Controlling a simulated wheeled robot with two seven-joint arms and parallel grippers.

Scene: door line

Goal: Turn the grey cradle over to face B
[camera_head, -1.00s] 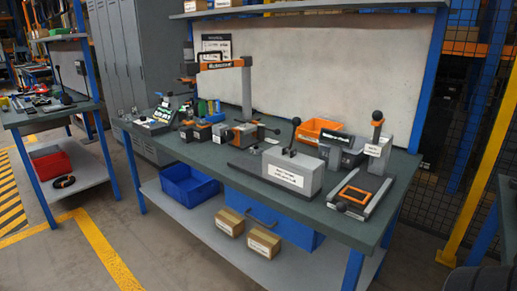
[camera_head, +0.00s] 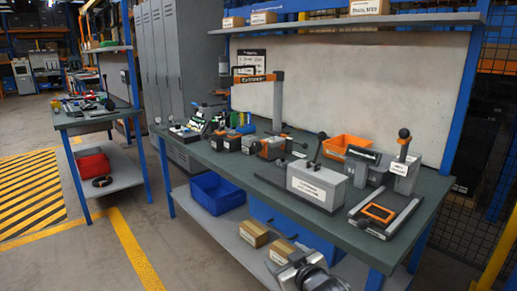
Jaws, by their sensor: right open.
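A grey and orange fixture (camera_head: 272,146) stands mid-bench, among small dark and orange units. I cannot tell for sure that it is the grey cradle, and no face letter is readable at this size. My right gripper (camera_head: 291,265) shows at the bottom edge, low in front of the bench and apart from the fixture. It is open, with nothing seen between its fingers, and partly cut off by the frame. My left gripper is not in view.
The green-topped bench (camera_head: 240,168) also carries a grey block with a lever (camera_head: 317,187), an orange bin (camera_head: 345,146) and an orange-framed rail unit (camera_head: 380,214). A blue crate (camera_head: 217,192) and cardboard boxes (camera_head: 254,233) sit on the lower shelf. Floor is free at left.

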